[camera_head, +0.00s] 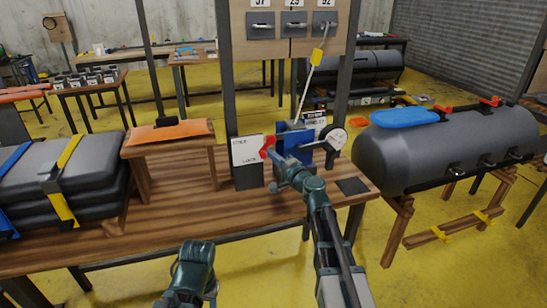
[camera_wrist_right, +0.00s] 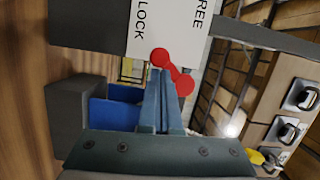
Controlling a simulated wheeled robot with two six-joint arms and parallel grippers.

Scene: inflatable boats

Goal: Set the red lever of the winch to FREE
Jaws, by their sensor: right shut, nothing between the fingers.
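The blue winch (camera_head: 297,138) stands on the wooden bench, with a round white dial at its right. Its red lever (camera_head: 268,147) is on the left side, in front of a white FREE/LOCK card (camera_head: 243,151). In the right wrist view the red lever (camera_wrist_right: 173,70) slants, one end close to the word LOCK on the card (camera_wrist_right: 170,30). My right gripper (camera_wrist_right: 163,73) is shut and empty, its fingertips right beside the lever; contact cannot be told. In the head view that gripper (camera_head: 275,156) reaches in from the front. My left gripper's fingers are not seen.
A post frame with numbered hooks (camera_head: 294,30) rises behind the winch. A grey tank (camera_head: 450,150) with a blue pad (camera_head: 404,117) lies at right. Strapped black bundles (camera_head: 60,175) and an orange-topped stand (camera_head: 168,135) are at left. The bench front (camera_head: 150,222) is clear.

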